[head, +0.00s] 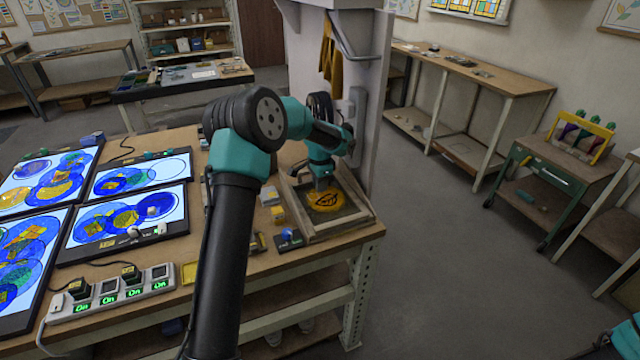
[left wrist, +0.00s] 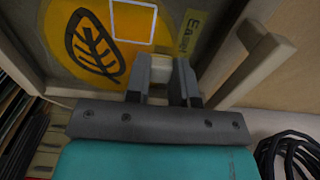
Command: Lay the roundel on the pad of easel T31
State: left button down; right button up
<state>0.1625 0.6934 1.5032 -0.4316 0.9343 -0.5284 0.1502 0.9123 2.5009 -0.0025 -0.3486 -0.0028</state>
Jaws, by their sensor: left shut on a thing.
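The roundel (head: 327,202) is a yellow disc painted with a black leaf, in a shallow wooden-framed tray at the table's right end. My left gripper (head: 322,184) is at the roundel's far edge. In the left wrist view, my left gripper's fingers (left wrist: 163,68) are shut on a small pale block at that edge, apparently the roundel's grip. I cannot tell whether the roundel is lifted. My right gripper is out of view.
Lit panels (head: 120,222) with blue and yellow circles cover the table's left side. A power strip (head: 115,295) with green "On" displays lies in front. Small boxes (head: 277,213) stand left of the tray frame (head: 350,226). A pale column (head: 375,90) rises close behind it.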

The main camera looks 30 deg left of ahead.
pick_arm(q)
jog(key=shift+f, duration=0.1)
jog(key=c, duration=1)
grip_release()
notch_tip(320, 180, up, 12)
jog(key=shift+r, duration=0.15)
